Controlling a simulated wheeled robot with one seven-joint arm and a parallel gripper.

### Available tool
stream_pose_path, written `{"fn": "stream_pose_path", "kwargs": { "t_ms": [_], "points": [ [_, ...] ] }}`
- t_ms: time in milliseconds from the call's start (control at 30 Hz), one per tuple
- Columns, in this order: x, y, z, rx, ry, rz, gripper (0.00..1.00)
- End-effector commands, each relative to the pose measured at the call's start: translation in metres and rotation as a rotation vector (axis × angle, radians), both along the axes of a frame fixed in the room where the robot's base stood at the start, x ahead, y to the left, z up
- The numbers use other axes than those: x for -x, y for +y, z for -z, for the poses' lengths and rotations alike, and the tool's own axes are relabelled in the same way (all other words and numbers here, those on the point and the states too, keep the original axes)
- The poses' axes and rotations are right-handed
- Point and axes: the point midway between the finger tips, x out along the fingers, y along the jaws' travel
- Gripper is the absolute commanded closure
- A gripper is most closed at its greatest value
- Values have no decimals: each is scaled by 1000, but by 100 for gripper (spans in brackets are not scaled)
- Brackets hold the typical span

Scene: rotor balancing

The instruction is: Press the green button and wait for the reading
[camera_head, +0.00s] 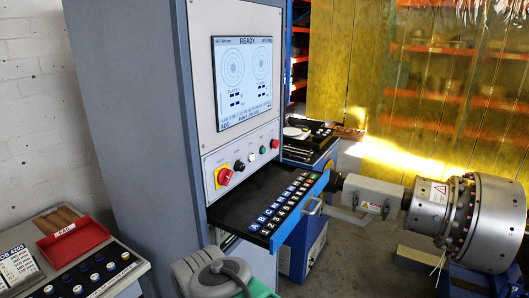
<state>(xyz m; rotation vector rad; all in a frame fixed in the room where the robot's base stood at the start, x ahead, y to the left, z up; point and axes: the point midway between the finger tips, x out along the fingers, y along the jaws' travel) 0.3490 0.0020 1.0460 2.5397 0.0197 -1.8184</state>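The green button (264,150) is on the light panel of the tall grey cabinet, below the screen. It sits between a white button (252,157) on its left and a small red button (276,144) on its right. Nothing touches the green button or covers it. The screen (243,80) reads READY at the top and shows two round dial plots with small number fields below. The finer text is too small to read. My gripper is not in view.
A red and yellow rotary switch (224,177) and a black knob (239,165) share the panel. An open drawer (235,207) with lettered and numbered tiles juts out below it. A large metal rotor (487,222) stands at right. A red tray (73,242) lies at lower left.

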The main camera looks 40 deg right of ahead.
Motion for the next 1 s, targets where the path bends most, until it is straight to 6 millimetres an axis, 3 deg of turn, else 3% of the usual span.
{"fn": "stream_pose_path", "kwargs": {
  "t_ms": [67,667,1000],
  "points": [
    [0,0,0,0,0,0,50],
    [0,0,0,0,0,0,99],
    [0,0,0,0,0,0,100]
  ]
}}
